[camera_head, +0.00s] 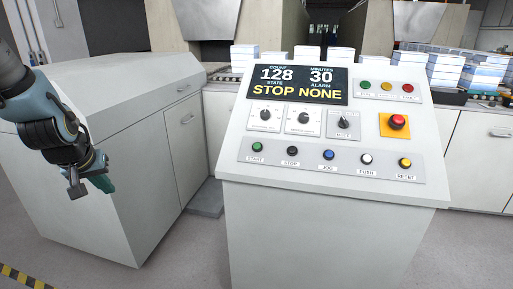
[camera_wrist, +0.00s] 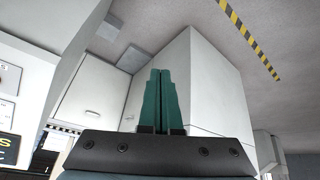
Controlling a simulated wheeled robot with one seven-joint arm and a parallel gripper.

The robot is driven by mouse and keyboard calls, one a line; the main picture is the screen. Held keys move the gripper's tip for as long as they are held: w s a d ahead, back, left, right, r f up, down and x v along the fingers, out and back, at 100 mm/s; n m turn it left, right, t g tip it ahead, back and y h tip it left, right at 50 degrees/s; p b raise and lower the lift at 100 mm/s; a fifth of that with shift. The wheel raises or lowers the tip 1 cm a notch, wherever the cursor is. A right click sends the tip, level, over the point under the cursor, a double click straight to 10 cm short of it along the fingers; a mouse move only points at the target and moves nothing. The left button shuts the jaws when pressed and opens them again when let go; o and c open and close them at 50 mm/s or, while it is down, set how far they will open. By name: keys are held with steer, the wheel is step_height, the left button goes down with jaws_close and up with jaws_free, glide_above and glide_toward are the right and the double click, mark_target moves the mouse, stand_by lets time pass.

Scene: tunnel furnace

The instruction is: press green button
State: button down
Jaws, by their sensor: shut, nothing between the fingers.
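The green button (camera_head: 257,147) is at the left end of the lower button row on the sloped white control panel (camera_head: 290,195), above a label reading START. Black, blue, white and yellow buttons stand to its right. My gripper (camera_head: 107,187) is at the left of the head view, well to the left of the panel and apart from it. Its two teal fingers are shut together and empty, as the wrist view also shows (camera_wrist: 161,72). In the wrist view a strip of the panel shows at the left edge, and the green button is not visible there.
A display (camera_head: 297,86) reads 128, 30, STOP and NONE. A red button on a yellow plate (camera_head: 394,134) sits at the panel's right. Green, yellow and red lamps (camera_head: 386,88) are above it. A white cabinet (camera_head: 110,130) stands behind my gripper. Stacked white blocks (camera_head: 447,70) stand behind.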

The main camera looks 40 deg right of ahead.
mark_target(257, 146)
steer(key=s+d+r+m+h, duration=0.1)
steer(key=d+h, duration=0.2)
steer(key=d, duration=0.9)
steer(key=s+d+m+h, duration=0.1)
steer(key=d+m+h, duration=0.15)
steer(key=d, duration=0.85)
steer(key=s+d+r+h, duration=0.3)
steer(key=d, duration=0.4)
steer(key=s+d+r+n+h+b, duration=0.1)
steer(key=s+d+r+h, duration=0.2)
steer(key=d, duration=0.5)
steer(key=shift+s+d, duration=0.2)
steer(key=shift+s, duration=0.55)
steer(key=shift+h, duration=0.25)
steer(key=d+f+b, duration=0.1)
steer(key=f, duration=0.1)
steer(key=w+d+f+b, duration=0.1)
steer(key=f, duration=0.1)
steer(key=w+d+f+b, duration=0.1)
steer(key=f+b, duration=0.1)
steer(key=shift+w+d+f, duration=0.15)
steer(key=shift+w+d, duration=0.05)
steer(key=shift+d, duration=0.05)
steer(key=shift+w+d+f+b, duration=0.2)
steer(key=shift+d+f+b, duration=0.15)
steer(key=shift+f+b, duration=0.2)
steer(key=shift+w+d+f+b, duration=0.15)
steer(key=shift+d+f+b, duration=0.1)
steer(key=shift+b, duration=0.2)
